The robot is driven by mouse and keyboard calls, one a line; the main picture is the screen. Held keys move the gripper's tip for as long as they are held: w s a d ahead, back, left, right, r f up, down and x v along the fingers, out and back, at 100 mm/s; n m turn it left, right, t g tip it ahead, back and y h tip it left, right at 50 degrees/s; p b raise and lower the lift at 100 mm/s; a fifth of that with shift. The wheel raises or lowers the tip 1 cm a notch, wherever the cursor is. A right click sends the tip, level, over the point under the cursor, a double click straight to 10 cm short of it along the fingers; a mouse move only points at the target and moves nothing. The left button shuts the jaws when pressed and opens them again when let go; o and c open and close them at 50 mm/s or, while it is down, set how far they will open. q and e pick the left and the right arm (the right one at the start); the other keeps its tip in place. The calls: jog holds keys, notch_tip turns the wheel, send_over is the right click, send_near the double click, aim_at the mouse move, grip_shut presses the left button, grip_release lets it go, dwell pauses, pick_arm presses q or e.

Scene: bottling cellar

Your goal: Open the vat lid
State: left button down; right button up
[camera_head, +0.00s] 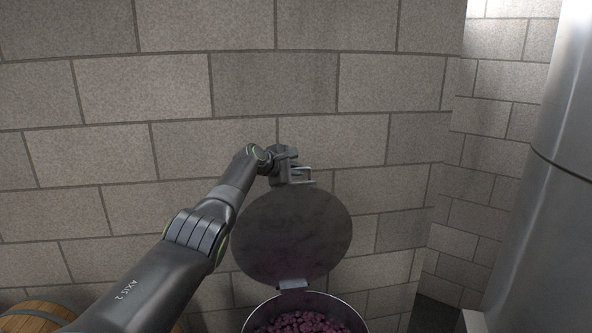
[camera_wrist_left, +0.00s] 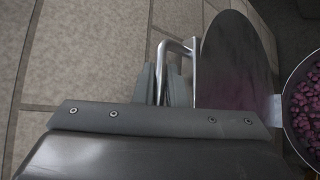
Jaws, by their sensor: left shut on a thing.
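The vat lid (camera_head: 293,236) is a round grey metal disc standing raised on its hinge (camera_head: 292,284) at the vat's back rim. The vat (camera_head: 357,318) is open beneath it, with dark pink fruit (camera_head: 305,323) showing inside. My left gripper (camera_head: 297,172) is at the top edge of the lid, shut on its handle (camera_head: 307,170). In the left wrist view, the fingers (camera_wrist_left: 170,84) close around the bent metal handle (camera_wrist_left: 176,45), beside the lid (camera_wrist_left: 236,62). The vat's rim (camera_wrist_left: 288,98) and fruit (camera_wrist_left: 306,98) show at the right there. My right gripper is not in view.
A block wall (camera_head: 280,85) stands behind the lid. A large metal tank (camera_head: 550,200) stands at the right. A wooden barrel (camera_head: 35,317) shows at the lower left. The space above the vat's mouth looks clear.

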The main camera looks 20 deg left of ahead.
pick_arm(q)
jog(key=c, duration=1.5)
grip_release()
jog(key=shift+f, duration=0.15)
jog(key=shift+s+a+r+b, duration=0.3)
jog(key=shift+s+r+b, duration=0.05)
jog(key=shift+s, duration=0.25)
jog(key=b+v, duration=0.5)
jog(key=v, duration=1.1)
jog(key=shift+b, duration=0.4)
